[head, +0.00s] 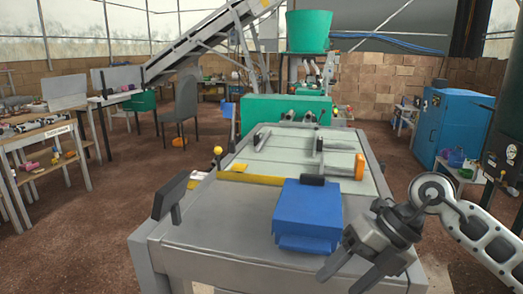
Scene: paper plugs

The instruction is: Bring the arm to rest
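My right arm (485,235) comes in from the right edge. Its gripper (341,282) hangs over the front right of the grey workbench (215,245), pointing toward the lower left. Its two fingers are spread apart with nothing seen between them. The gripper is just right of a blue box (308,212) on the bench; the frame does not show whether they touch. My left gripper is not in view.
A dark bracket (172,193) stands up at the bench's left edge. A yellow strip (250,179) crosses the bench, with an orange-ended tool (359,167) behind. A green machine (275,109) stands at the back. The bench's front left is clear.

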